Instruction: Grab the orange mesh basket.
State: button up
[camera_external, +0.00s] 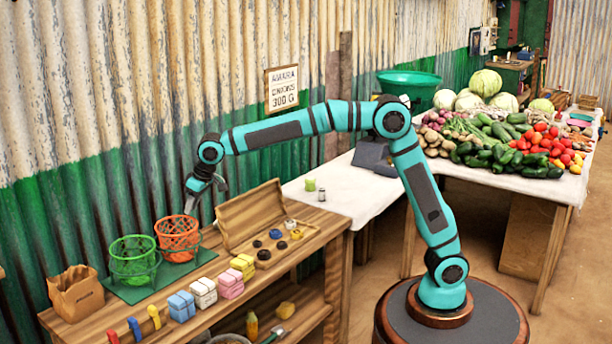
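The orange mesh basket (178,240) stands upright on a dark green mat (133,291) on the wooden bench. A green mesh basket (132,262) stands on the same mat, just left of it. My gripper (190,203) points down above the back right rim of the orange basket. I cannot tell whether a finger touches the rim or how far apart the fingers are. The far finger is partly hidden.
A wooden box with an open lid (251,215) is right of the orange basket. Colored packets (203,292) line the bench front. A paper bag (76,292) stands at the left end. The corrugated wall (100,215) rises close behind.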

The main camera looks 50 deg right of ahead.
aim_at(188, 218)
jog(key=shift+d+x, duration=0.15)
jog(key=shift+x, duration=1.4)
jog(key=shift+d+x, duration=0.15)
jog(key=shift+x, duration=1.35)
jog(key=shift+w, duration=0.1)
jog(key=shift+c, duration=0.2)
grip_shut()
